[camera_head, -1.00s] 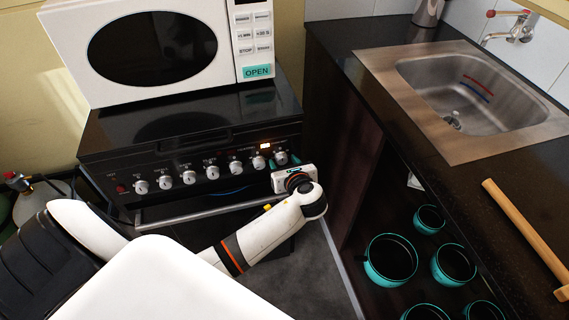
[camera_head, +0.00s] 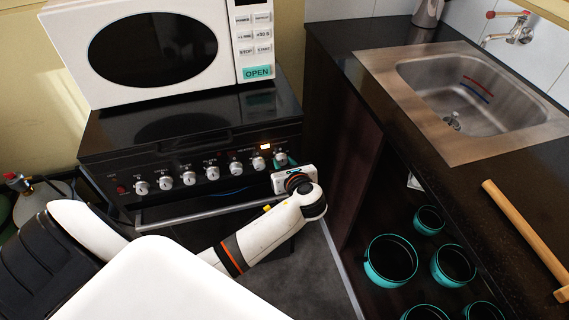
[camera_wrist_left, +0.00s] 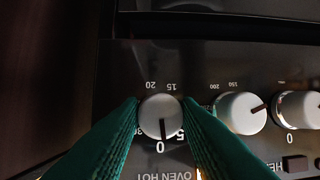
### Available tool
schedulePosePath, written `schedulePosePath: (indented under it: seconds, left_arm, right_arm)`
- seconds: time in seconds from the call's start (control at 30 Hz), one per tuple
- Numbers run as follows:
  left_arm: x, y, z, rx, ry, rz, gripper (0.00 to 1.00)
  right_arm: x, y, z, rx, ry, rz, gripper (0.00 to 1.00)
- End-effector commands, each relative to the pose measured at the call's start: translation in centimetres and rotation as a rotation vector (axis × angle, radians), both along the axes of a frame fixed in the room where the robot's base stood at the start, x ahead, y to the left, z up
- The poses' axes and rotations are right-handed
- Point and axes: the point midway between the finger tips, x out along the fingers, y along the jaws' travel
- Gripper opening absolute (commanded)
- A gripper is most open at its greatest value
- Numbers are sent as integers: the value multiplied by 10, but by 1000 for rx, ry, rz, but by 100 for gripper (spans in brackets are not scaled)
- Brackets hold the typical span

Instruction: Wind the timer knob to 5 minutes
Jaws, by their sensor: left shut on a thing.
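The timer knob (camera_head: 281,158) is the rightmost knob on the black oven's front panel. In the left wrist view the round silver knob (camera_wrist_left: 160,112) sits between the two teal fingers, with its dark pointer line toward the 0 mark. The picture there is upside down; the 15 and 20 marks show above the knob, and the 5 is partly hidden by a finger. My left gripper (camera_head: 284,161) is shut on the timer knob, its fingers on either side of it. My right gripper is not in view.
Several other knobs (camera_head: 189,178) line the panel to the left, and an oven handle (camera_head: 200,210) runs below. A white microwave (camera_head: 150,50) stands on the oven. A dark counter (camera_head: 350,60) with a sink (camera_head: 455,95) stands at the right, with teal pots (camera_head: 390,262) on a shelf below.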

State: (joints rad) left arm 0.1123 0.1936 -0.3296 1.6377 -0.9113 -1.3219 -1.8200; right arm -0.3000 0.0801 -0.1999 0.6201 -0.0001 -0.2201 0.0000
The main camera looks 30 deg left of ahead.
Motion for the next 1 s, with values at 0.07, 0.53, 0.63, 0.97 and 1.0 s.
schedulePosePath:
  seconds: [0.07,0.53,0.63,0.97,1.0]
  left_arm:
    - [0,0,0,-5,-3,1,7]
    - [-2,1,2,-95,-108,0,7]
    - [-2,1,2,-130,-148,1,7]
    - [-3,2,0,-258,-298,0,7]
    - [-3,2,0,-273,-316,0,7]
  right_arm:
    - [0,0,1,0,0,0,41]
    - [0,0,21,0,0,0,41]
    - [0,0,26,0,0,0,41]
    - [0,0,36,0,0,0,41]
    - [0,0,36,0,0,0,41]
